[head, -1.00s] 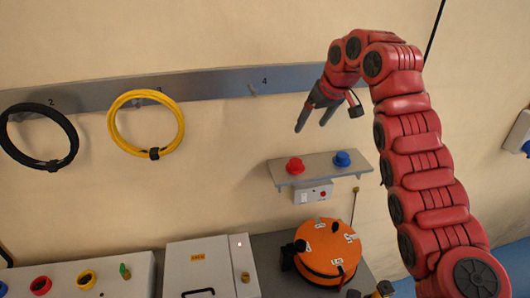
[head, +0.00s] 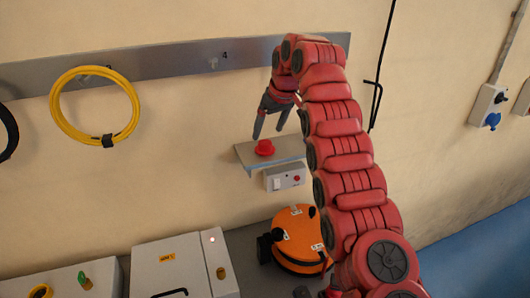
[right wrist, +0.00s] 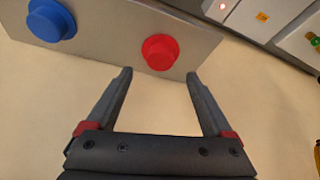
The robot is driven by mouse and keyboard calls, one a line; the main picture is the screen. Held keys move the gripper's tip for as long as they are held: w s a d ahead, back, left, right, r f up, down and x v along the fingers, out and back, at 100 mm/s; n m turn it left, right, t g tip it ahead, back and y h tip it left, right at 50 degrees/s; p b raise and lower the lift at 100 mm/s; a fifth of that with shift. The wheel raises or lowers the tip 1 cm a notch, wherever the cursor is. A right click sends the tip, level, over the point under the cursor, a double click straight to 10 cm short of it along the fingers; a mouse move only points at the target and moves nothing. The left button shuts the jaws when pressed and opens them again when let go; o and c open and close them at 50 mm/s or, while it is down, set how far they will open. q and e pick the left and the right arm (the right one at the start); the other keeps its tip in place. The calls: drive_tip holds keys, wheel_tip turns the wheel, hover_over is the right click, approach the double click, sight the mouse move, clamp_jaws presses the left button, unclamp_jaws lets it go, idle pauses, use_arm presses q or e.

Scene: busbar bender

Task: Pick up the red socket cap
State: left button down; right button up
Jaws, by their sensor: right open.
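The red socket cap (head: 264,148) sits on a small grey wall shelf (head: 250,158) in the head view. It also shows in the right wrist view (right wrist: 160,51), just beyond my fingertips and roughly between their lines. My right gripper (head: 268,136) is open and empty, close above the cap in the head view. Its two fingers are spread in the right wrist view (right wrist: 158,75), with a gap between them and the cap. A blue cap (right wrist: 51,19) stands on the same shelf; my arm hides it in the head view. My left gripper is not in view.
A switch box (head: 285,177) hangs under the shelf. An orange reel (head: 298,238) stands on the bench below, beside a white box (head: 172,265). A yellow cable coil (head: 95,105) hangs from the wall rail (head: 165,63) at left.

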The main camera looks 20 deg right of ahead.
sight(265, 142)
drive_tip(key=shift+p+x, duration=0.75)
drive_tip(key=shift+p, duration=0.2)
drive_tip(key=p+x, duration=0.2)
drive_tip(key=x, duration=0.1)
drive_tip(key=shift+f, duration=0.25)
drive_tip(key=shift+w+f, duration=0.1)
drive_tip(key=shift+f, duration=0.05)
clamp_jaws()
